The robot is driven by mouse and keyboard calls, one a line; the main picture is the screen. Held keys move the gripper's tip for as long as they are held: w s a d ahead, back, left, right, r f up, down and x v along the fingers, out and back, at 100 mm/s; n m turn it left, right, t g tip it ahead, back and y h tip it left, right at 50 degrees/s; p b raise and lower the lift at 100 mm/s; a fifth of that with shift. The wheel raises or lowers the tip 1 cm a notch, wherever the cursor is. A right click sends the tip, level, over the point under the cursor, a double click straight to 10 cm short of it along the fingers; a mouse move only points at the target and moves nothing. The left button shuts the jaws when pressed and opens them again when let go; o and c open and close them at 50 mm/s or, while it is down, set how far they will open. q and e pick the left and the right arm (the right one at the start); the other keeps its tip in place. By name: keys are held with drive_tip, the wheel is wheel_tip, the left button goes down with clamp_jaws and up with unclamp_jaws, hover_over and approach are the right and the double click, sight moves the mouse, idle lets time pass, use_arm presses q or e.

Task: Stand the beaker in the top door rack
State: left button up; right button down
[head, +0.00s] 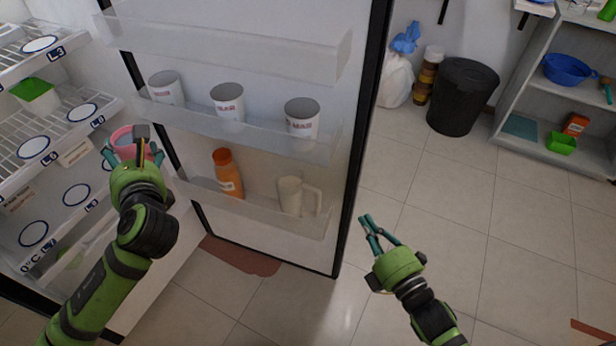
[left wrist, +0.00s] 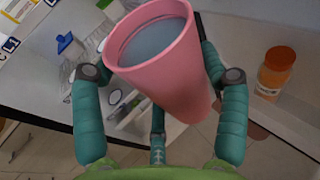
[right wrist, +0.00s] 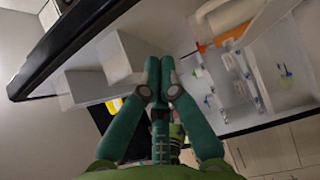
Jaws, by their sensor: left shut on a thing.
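The pink beaker (head: 124,140) is in my left gripper (head: 133,148), beside the left edge of the fridge door. In the left wrist view the beaker (left wrist: 163,55) sits between the fingers, its open mouth toward the upper left, tilted in the picture. The top door rack (head: 230,55) is a clear, empty shelf across the upper door, above and to the right of the beaker. My right gripper (head: 374,233) is empty over the floor, right of the door; its fingertips (right wrist: 160,68) are together in the right wrist view.
The middle door rack (head: 265,136) holds white cups. The lower door rack (head: 256,210) holds an orange bottle (head: 228,172) and a cream jug (head: 291,195). Labelled fridge shelves (head: 50,130) are at left. A black bin (head: 462,96) and grey shelving (head: 550,110) stand at right.

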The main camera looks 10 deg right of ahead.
use_arm(q)
drive_tip(key=shift+r+p, duration=0.35)
drive_tip(key=shift+r, duration=0.05)
use_arm(e)
approach(341, 166)
drive_tip(key=w+a, duration=0.2)
drive_tip(key=a, duration=0.2)
use_arm(q)
drive_tip(key=shift+r, duration=0.1)
use_arm(e)
drive_tip(key=shift+w+d+r, duration=0.1)
drive_tip(key=shift+w+d, duration=0.45)
drive_tip(key=shift+w, duration=0.25)
drive_tip(key=shift+w+d, duration=0.55)
drive_tip(key=shift+w, duration=0.25)
